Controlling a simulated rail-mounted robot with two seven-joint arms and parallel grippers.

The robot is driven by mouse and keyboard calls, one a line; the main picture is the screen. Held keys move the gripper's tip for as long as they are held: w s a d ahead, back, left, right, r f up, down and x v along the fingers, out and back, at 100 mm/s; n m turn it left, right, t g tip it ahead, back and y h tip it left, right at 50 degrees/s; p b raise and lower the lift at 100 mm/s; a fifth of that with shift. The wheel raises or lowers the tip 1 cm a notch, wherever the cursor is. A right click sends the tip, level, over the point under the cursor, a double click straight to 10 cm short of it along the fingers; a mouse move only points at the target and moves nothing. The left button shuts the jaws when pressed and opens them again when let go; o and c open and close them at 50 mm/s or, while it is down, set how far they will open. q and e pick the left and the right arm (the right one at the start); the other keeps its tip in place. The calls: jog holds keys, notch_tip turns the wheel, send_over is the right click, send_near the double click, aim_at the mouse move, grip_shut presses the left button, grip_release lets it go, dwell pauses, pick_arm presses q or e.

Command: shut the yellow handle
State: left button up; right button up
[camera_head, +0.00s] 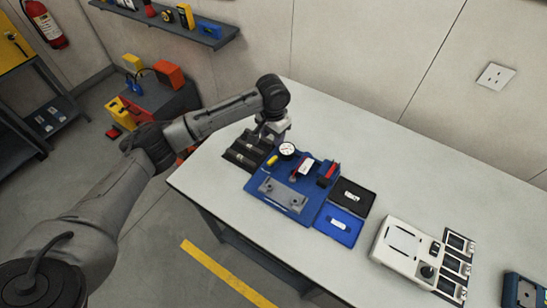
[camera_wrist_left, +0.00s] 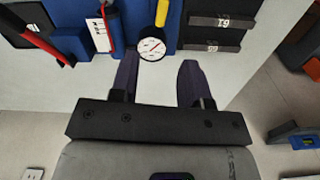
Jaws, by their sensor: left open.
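The yellow handle (camera_head: 271,160) is a short bar at the back left of a blue fixture (camera_head: 262,189) on the table. It also shows at the top of the left wrist view (camera_wrist_left: 161,12). A round white dial gauge (camera_head: 287,149) sits beside it, and in the left wrist view the gauge (camera_wrist_left: 152,48) lies between the handle and my fingers. My left gripper (camera_wrist_left: 157,72) is open and empty, with its two dark fingers apart just short of the gauge. It is not touching the handle. My right gripper is out of view.
Dark blocks (camera_head: 245,152) stand left of the fixture. Red handles (camera_head: 328,173) rise on its right. Small trays (camera_head: 338,224) and a white device (camera_head: 402,250) lie further right. The table's back (camera_head: 350,125) is clear.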

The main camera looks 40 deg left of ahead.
aim_at(272, 159)
pick_arm(q)
notch_tip(272, 159, down, 13)
jog(key=shift+a+r+b, duration=0.1)
jog(key=shift+a+b, duration=0.05)
jog(key=shift+b, duration=0.55)
grip_shut()
